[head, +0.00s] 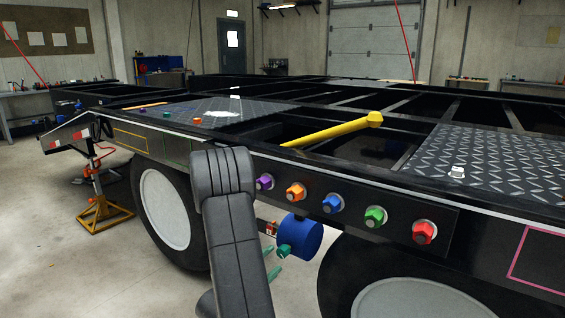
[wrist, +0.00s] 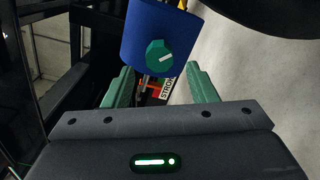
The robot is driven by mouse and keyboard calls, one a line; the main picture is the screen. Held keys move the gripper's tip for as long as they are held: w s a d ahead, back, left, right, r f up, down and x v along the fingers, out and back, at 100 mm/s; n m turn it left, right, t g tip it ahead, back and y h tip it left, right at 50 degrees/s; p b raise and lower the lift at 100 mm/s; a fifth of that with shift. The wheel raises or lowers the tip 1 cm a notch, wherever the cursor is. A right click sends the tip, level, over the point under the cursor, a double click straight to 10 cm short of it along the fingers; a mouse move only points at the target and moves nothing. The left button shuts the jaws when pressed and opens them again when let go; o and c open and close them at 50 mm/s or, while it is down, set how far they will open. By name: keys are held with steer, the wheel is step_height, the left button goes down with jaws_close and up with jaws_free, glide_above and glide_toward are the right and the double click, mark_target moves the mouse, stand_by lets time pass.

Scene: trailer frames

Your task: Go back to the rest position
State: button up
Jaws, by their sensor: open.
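My gripper (wrist: 160,67) is open, its two green fingers spread apart in the wrist view. A blue cylinder (wrist: 155,25) with a green knob (wrist: 158,57) lies just ahead of the fingertips. The knob shows between the finger lines, with a gap on each side, and nothing is held. In the head view my gripper (head: 271,262) is low beside the trailer frame, partly hidden behind my dark arm. The blue cylinder (head: 303,240) with its green knob (head: 284,251) hangs below the frame there, close to the fingers.
The trailer's side rail (head: 470,215) carries a row of several coloured nuts, with a red one (head: 424,232) at the right end. A yellow bar (head: 340,130) lies on top. Wheels (head: 167,210) stand below. A yellow jack stand (head: 103,212) is at left; open floor (head: 40,260) lies beyond.

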mark_target(281, 255)
steer(key=b+x, duration=0.1)
steer(key=x, duration=0.5)
steer(key=shift+d+f, duration=0.1)
steer(key=shift+d, duration=0.05)
steer(key=shift+s+a+n, duration=0.2)
steer(key=shift+a+n, duration=0.05)
steer(key=shift+n, duration=0.65)
steer(key=n, duration=0.3)
steer(key=n+p, duration=0.2)
steer(key=shift+d+r+n, duration=0.1)
steer(key=shift+r+n, duration=0.15)
steer(key=shift+n, duration=0.15)
steer(key=n+p, duration=0.5)
steer(key=p, duration=0.1)
steer(key=shift+f+n+p, duration=0.2)
steer(key=shift+n+p, duration=1.05)
steer(key=shift+n, duration=0.35)
steer(key=shift+s, duration=0.1)
